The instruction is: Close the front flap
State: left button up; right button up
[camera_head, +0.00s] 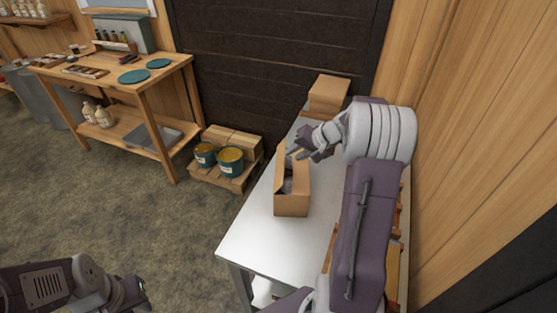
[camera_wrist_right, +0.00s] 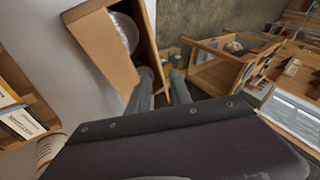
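An open cardboard box (camera_head: 292,204) stands on the white table (camera_head: 262,232). A raised flap (camera_head: 280,160) shows at its far left; I cannot tell which flap is the front one. My right gripper (camera_head: 294,152) is at the box's far end, just above its rim. In the right wrist view the box (camera_wrist_right: 98,48) is at upper left, with a round metallic thing (camera_wrist_right: 125,32) inside. There the right gripper's fingers (camera_wrist_right: 160,92) are apart, the left one close to the box's corner; contact is unclear. My left gripper (camera_head: 134,294) is low at left, away from the table; its opening is unclear.
A closed cardboard box (camera_head: 328,94) stands at the table's far end. A wooden wall is close on the right. A pallet (camera_head: 222,180) with cans and a box is left of the table. The table's near left part is clear.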

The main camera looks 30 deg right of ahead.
aim_at(283, 159)
jog(key=x, duration=0.9)
jog(key=shift+d+p, duration=0.1)
jog(key=shift+p, duration=0.25)
grip_shut()
jog(key=shift+f, duration=0.1)
dwell(0.7)
